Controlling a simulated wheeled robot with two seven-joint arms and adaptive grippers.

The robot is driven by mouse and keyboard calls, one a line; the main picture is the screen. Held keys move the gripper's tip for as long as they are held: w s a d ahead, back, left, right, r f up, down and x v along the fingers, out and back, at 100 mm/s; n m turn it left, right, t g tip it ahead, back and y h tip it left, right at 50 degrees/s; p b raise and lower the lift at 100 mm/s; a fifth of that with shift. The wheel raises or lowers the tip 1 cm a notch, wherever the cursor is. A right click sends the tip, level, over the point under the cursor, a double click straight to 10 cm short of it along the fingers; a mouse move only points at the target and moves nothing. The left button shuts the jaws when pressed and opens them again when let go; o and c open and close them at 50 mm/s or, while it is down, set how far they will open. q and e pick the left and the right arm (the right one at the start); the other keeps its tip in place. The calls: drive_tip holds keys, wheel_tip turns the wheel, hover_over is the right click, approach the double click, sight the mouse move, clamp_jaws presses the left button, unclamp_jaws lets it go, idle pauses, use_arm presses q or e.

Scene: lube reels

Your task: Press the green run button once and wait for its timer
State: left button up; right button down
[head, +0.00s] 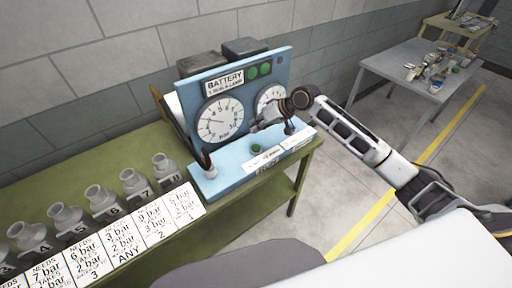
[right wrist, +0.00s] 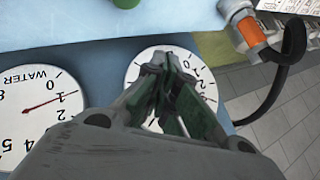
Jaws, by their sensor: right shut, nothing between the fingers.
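The green run button (head: 256,148) sits on the flat blue base of the battery panel (head: 232,178). A green edge (right wrist: 126,2), probably this button, shows at the top of the right wrist view. My right gripper (head: 256,127) is shut and empty, in front of the panel near its right dial (head: 267,97), apparently above and behind the button and apart from it. No display clearly readable as a timer shows. My left gripper is out of view.
The left dial (head: 221,120) and green lamps (head: 258,70) are on the upright panel. A lever or hose end with an orange band (right wrist: 250,35) is beside the base. Several grey numbered jars (head: 128,182) line the green bench (head: 285,188). A grey table (head: 400,65) stands behind right.

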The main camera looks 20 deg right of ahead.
drive_tip(key=shift+w+d+r, duration=0.4)
drive_tip(key=shift+w+r, duration=0.05)
drive_tip(key=shift+r, duration=0.2)
drive_tip(key=shift+f, duration=0.2)
drive_tip(key=b, duration=0.7)
hover_over(257, 145)
drive_tip(key=shift+f, duration=4.2)
drive_tip(key=shift+f, duration=0.4)
drive_tip(key=shift+f, duration=0.55)
drive_tip(key=shift+r, duration=0.1)
drive_tip(key=shift+r+p, duration=0.85)
drive_tip(key=shift+p, duration=0.25)
